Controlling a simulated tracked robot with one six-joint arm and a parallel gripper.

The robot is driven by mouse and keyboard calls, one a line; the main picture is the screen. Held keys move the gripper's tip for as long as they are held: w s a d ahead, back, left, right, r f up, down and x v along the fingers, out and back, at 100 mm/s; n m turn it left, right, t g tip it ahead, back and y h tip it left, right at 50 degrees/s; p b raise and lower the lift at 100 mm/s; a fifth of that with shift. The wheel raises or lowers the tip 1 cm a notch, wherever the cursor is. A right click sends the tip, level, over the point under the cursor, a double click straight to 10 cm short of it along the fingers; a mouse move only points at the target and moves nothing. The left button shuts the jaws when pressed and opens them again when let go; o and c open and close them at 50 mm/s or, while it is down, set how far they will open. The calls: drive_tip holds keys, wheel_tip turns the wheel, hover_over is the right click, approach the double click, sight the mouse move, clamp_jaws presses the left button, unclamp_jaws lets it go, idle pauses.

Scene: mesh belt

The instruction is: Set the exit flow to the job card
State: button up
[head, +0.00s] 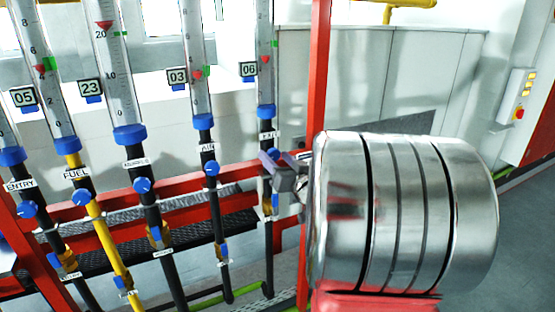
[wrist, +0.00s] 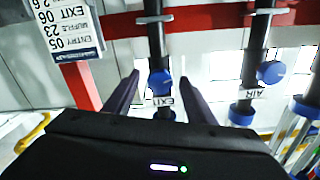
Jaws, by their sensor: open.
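The exit flow tube (head: 265,62) is the rightmost of the row, with a tag (head: 249,69) reading 06. Its red float sits a little below the green marker (head: 274,43). The blue exit knob (wrist: 160,84) is on the black pipe by the EXIT label (wrist: 165,101). My gripper (wrist: 161,76) is open, its dark fingers on either side of that knob, with gaps at both sides. In the head view my gripper (head: 276,160) covers the exit knob. The job card (wrist: 65,30) hangs upside down in the wrist view, with EXIT 06 legible.
The air knob (wrist: 270,72) is to the right in the wrist view. Entry, fuel, muffle and air tubes stand left of the exit tube in the head view. A red upright post (head: 317,75) stands just right of it, and red rails (head: 178,187) cross the pipes.

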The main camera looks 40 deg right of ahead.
drive_tip(key=shift+s, duration=0.1)
drive_tip(key=v, duration=1.3)
drive_tip(key=shift+s+a, duration=0.15)
drive_tip(key=shift+s, duration=0.1)
